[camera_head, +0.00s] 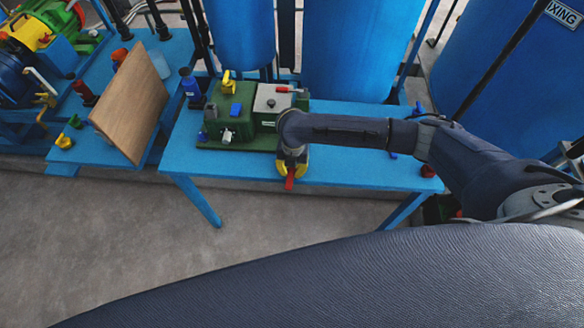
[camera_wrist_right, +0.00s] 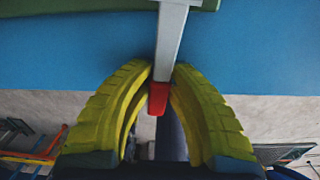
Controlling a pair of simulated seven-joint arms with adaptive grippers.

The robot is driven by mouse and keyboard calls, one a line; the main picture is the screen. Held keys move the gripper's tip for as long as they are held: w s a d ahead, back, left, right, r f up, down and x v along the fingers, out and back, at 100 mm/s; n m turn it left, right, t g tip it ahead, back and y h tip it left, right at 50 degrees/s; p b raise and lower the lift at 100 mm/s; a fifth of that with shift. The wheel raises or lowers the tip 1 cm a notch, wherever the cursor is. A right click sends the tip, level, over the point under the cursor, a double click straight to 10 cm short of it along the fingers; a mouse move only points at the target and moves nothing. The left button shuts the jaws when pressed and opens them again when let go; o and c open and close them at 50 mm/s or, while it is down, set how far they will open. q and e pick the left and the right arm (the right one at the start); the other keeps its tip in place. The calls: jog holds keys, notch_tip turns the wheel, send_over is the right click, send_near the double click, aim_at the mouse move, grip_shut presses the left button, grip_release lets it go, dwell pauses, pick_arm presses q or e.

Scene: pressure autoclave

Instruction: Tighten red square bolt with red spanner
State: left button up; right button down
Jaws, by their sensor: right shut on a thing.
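My right gripper (camera_head: 291,168) is over the front edge of the blue table, just in front of the green fixture (camera_head: 235,125). In the right wrist view its yellow fingers (camera_wrist_right: 161,80) are shut on a grey bar with a red end, the spanner (camera_wrist_right: 171,35). The red end (camera_wrist_right: 158,98) sits between the fingers, and the grey shaft runs away over the blue table top. In the head view the spanner's red end (camera_head: 289,181) shows below the gripper. I cannot make out the red square bolt; my arm covers part of the fixture. My left gripper is not in view.
The fixture carries a red-handled part (camera_head: 285,90), a yellow part (camera_head: 229,84) and a blue block (camera_head: 236,108). A wooden board (camera_head: 130,100) leans on the left table. Blue tanks (camera_head: 360,45) stand behind. The blue table (camera_head: 230,166) is clear at front left.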

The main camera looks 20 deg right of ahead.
jog(key=shift+r, duration=0.15)
notch_tip(320, 180, up, 19)
jog(key=n+g+h, duration=0.1)
jog(key=n+g, duration=0.2)
jog(key=n, duration=0.6)
send_over(320, 166)
jog(key=w+a, duration=0.1)
notch_tip(320, 166, down, 9)
jog(key=shift+d+f+n+h, duration=0.2)
jog(key=shift+n+h, duration=0.3)
jog(key=shift+n, duration=0.6)
jog(key=shift+f, duration=0.1)
jog(key=shift+f, duration=2.75)
jog(key=shift+f, duration=1.3)
